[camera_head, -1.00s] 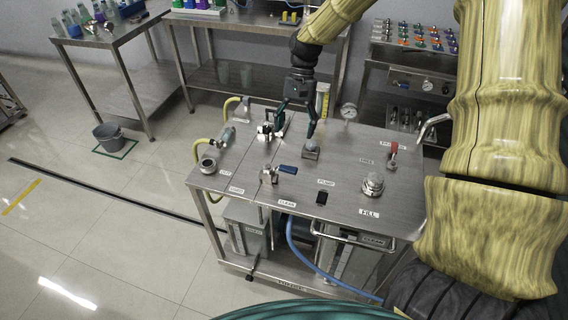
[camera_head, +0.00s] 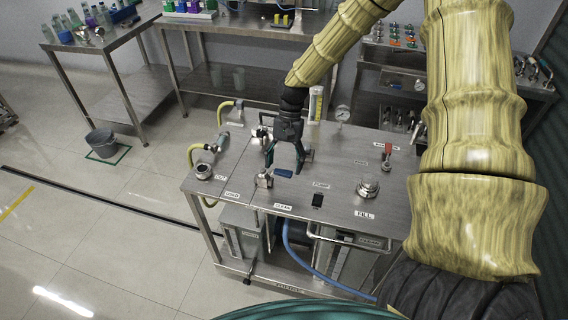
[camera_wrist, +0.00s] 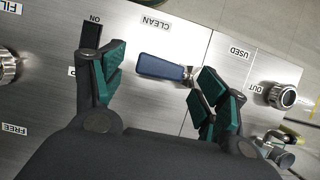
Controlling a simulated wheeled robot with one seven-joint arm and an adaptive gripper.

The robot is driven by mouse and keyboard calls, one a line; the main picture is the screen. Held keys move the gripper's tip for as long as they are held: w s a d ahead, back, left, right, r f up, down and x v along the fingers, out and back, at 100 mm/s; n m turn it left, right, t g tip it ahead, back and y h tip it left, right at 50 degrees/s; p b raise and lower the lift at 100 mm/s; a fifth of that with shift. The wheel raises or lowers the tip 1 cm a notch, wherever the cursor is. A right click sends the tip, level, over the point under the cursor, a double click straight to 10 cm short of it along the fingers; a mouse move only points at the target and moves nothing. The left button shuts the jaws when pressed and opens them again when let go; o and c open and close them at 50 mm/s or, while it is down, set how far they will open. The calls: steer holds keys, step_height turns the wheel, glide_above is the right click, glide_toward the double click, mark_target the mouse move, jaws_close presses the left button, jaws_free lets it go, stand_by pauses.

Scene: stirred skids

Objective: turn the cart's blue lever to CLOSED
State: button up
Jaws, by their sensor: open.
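The blue lever (camera_head: 284,173) is on the cart's steel top (camera_head: 335,180), sticking out to the right of its metal valve body (camera_head: 264,180). In the wrist view the blue lever (camera_wrist: 160,67) lies nearly level, with the valve at its right end. My gripper (camera_head: 286,164) is open above the lever. In the wrist view its teal-padded fingers (camera_wrist: 158,78) stand apart, one left of the lever's free end and one by the valve end. I see no contact with the lever. A CLEAN label (camera_wrist: 155,23) is near it; I cannot read a CLOSED mark.
A red lever (camera_head: 388,151), a round filler cap (camera_head: 368,188) and a gauge (camera_head: 342,113) stand on the cart top. The OUT port (camera_head: 203,171) and yellow hoses are at the left.

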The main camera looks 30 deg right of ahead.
steer(key=shift+s+a+f, duration=0.15)
steer(key=shift+f, duration=0.35)
steer(key=shift+c, duration=0.2)
steer(key=c, duration=1.4)
